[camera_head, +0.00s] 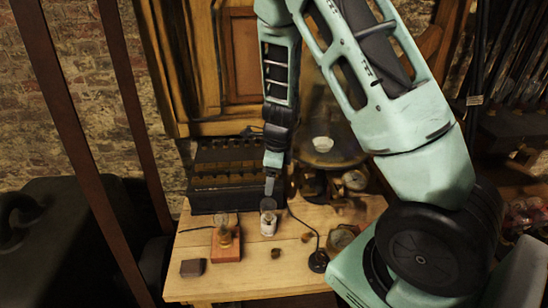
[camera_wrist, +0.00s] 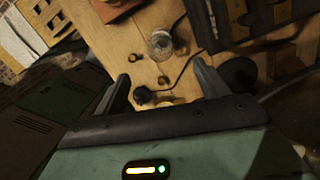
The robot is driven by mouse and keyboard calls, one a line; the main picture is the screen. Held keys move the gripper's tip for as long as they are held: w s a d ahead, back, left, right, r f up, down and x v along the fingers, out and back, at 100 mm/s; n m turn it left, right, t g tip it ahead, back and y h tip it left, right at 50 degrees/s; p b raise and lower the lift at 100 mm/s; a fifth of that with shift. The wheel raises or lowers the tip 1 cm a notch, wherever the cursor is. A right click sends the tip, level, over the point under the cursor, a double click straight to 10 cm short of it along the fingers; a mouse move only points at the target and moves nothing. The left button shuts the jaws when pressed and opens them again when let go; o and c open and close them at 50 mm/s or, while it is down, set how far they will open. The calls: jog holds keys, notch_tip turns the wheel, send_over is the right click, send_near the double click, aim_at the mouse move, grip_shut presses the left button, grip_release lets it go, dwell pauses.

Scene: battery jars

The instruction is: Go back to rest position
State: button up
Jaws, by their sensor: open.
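My gripper (camera_head: 270,184) hangs over the back middle of the wooden table in the head view, at the end of my bent arm. In the wrist view its two fingers (camera_wrist: 161,74) are spread apart with nothing held between them. A small glass jar (camera_head: 268,224) stands upright on the table just below the gripper in the head view. In the wrist view the jar (camera_wrist: 160,46) lies beyond the fingertips, apart from them. Its contents are too small to tell.
A dark slotted rack (camera_head: 208,200) stands at the table's back left. A bulb on a reddish block (camera_head: 227,253) and a small dark block (camera_head: 193,268) are at the front left. A black round object (camera_head: 318,262) with a cable sits at right. Brass instruments (camera_head: 355,180) stand behind.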

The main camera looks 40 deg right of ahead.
notch_tip(320, 180, up, 6)
jog(key=shift+s+d, duration=0.3)
jog(key=s+a+r+n+y+b, duration=0.1)
jog(key=s+a+n, duration=0.2)
jog(key=a+n, duration=0.3)
jog(key=s+a+r+n+g+b, duration=0.1)
jog(key=s+a+n+b, duration=0.15)
jog(key=a+n, duration=0.35)
jog(key=s+a+n+y, duration=0.1)
jog(key=s+a+n, duration=0.2)
jog(key=a+n, duration=0.3)
jog(key=s+a+r+n+h+b, duration=0.1)
jog(key=s+a+n, duration=0.3)
jog(key=s+n, duration=0.3)
jog(key=s+a+n+h+b, duration=0.1)
jog(key=s+a+n+b, duration=0.1)
jog(key=s+n, duration=0.5)
jog(key=a+n, duration=0.1)
jog(key=n, duration=0.2)
jog(key=shift+s+a+r, duration=0.2)
jog(key=shift+a+r, duration=0.15)
jog(key=shift+a, duration=0.05)
